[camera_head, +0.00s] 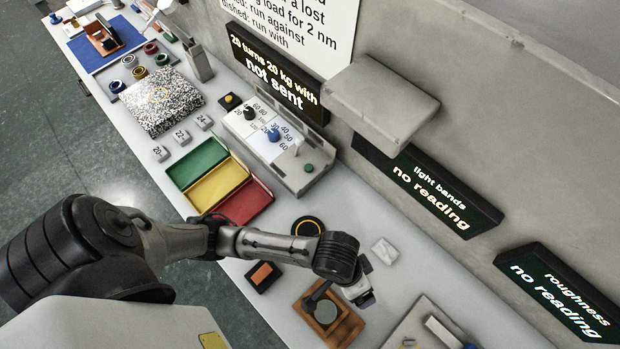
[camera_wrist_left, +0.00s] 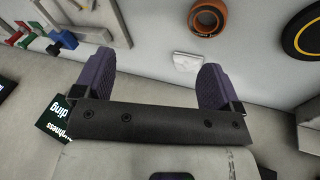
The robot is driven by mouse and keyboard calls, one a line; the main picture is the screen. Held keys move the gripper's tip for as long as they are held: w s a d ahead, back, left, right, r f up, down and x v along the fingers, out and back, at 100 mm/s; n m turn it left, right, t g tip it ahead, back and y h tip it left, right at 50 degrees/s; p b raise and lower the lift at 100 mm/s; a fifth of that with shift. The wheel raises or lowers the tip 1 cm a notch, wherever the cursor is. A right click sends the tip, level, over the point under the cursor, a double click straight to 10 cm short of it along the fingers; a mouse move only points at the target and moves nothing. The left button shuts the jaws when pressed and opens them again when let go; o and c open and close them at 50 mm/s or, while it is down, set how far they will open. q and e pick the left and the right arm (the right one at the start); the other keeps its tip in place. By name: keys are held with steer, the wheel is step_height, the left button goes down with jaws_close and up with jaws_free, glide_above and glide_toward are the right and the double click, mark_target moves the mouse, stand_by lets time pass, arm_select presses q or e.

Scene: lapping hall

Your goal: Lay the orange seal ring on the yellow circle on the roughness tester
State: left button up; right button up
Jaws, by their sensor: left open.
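The orange ring (camera_wrist_left: 210,18) lies flat on the pale bench near the top of the left wrist view. In the head view I cannot make it out; my left arm seems to cover it. My left gripper (camera_head: 361,293) is over the bench, jaws apart and empty, and its two fingers show in the left wrist view (camera_wrist_left: 155,78). The ring lies beyond the fingers, not between them. My right gripper is not in view.
A black disc with a yellow ring (camera_head: 307,228) lies on the bench, also at the right of the wrist view (camera_wrist_left: 305,35). A small white block (camera_head: 385,251) lies nearby. A brown holder (camera_head: 343,325) is below my wrist. Wall displays (camera_head: 560,290) border the bench.

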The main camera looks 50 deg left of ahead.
arm_select(q)
steer(key=s+a+f+t, duration=0.1)
steer(key=s+a+f, duration=0.1)
steer(key=a, duration=0.6)
steer(key=shift+s+n+t+y, duration=0.3)
steer(key=shift+s+n+y, duration=0.1)
steer(key=shift+o, duration=0.4)
steer(key=s+a+f+y, duration=0.1)
steer(key=s+a+y, duration=0.2)
steer(key=s+a, duration=0.3)
steer(key=a, duration=0.5)
steer(key=shift+f, duration=0.35)
